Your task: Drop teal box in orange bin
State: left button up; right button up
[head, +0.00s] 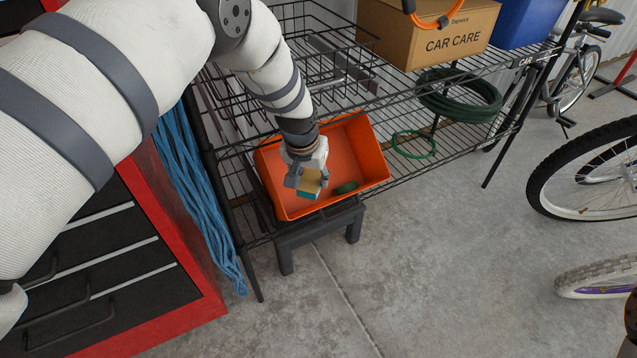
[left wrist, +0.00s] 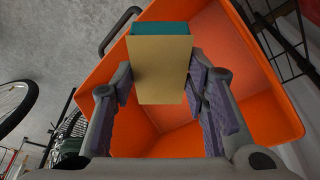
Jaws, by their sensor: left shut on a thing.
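The orange bin (head: 352,147) sits on a small dark stool (head: 318,228) in front of a wire shelf. My left gripper (head: 308,183) is over the bin's opening, shut on a small box with a tan face and a teal part, the teal box (head: 308,194). In the left wrist view the teal box (left wrist: 160,65) is between the two finger pads (left wrist: 160,85), with the orange bin (left wrist: 270,90) behind it. A small dark green thing (head: 345,188) lies inside the bin.
A wire shelf (head: 445,130) holds a cardboard box marked CAR CARE (head: 425,35), a blue container (head: 525,22) and a coiled green hose (head: 460,95). A red tool chest (head: 170,250) and hanging blue rope (head: 190,190) are at left. Bicycles (head: 590,180) are at right. The middle floor is clear.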

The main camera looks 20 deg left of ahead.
pick_arm(q)
jog(key=shift+w+a, duration=0.2)
jog(key=o, duration=1.2)
jog(key=shift+r, duration=0.25)
jog(key=shift+s+d+r, duration=0.15)
jog(key=shift+s+r, duration=0.85)
jog(key=shift+r, duration=0.25)
jog(key=s, duration=0.7)
jog(key=s+d, duration=0.1)
jog(key=s, duration=0.3)
jog(key=shift+d, duration=0.1)
jog(key=shift+w, duration=0.1)
